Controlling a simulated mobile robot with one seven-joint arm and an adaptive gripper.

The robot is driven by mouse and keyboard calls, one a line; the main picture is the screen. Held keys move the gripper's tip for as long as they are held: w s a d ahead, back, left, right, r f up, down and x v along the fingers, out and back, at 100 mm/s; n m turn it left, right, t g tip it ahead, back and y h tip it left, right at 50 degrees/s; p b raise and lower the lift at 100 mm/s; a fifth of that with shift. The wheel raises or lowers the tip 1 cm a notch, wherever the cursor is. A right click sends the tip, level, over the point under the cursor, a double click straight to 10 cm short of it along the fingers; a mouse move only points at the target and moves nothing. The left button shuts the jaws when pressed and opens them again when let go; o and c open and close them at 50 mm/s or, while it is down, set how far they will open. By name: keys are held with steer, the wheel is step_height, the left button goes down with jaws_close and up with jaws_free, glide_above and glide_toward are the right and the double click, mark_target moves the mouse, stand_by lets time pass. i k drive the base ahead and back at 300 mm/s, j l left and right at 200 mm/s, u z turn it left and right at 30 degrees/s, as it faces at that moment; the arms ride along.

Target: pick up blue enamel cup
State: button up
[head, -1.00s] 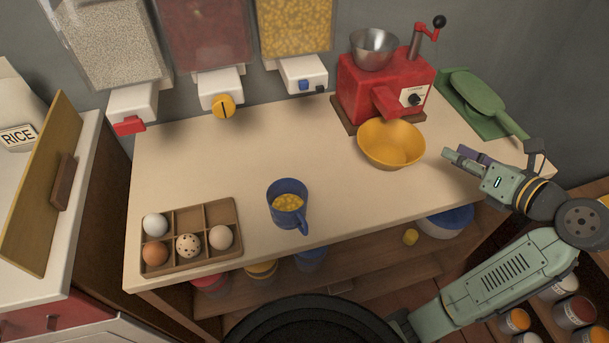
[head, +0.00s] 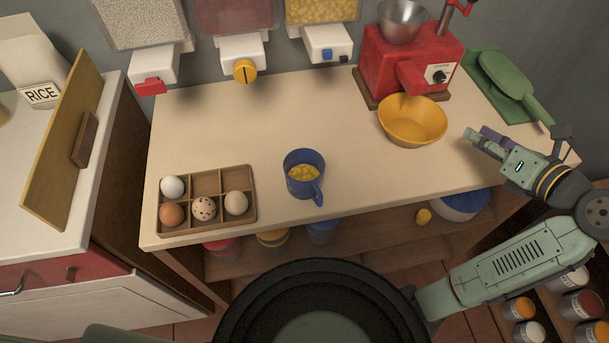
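The blue enamel cup (head: 304,183) stands upright on the counter, near its front edge and left of the middle. Yellow pieces like corn kernels lie inside it. Its handle points toward the front right. My gripper (head: 476,138) is at the right side of the counter, well to the right of the cup and apart from it. Its fingers point left, toward the yellow bowl (head: 412,121). The fingers are small in the view and I cannot tell whether they are open or shut. Nothing shows in them.
A wooden egg tray (head: 249,217) with several eggs sits left of the cup. A red grinder (head: 412,62) stands behind the bowl, and a green scoop (head: 508,82) lies at the back right. Dispensers hang on the wall. The counter between cup and bowl is clear.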

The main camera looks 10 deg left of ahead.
mark_target(303, 167)
steer(key=k+j+z, duration=0.55)
steer(key=z, duration=0.15)
steer(key=k+j+z, duration=0.35)
steer(key=l, duration=0.1)
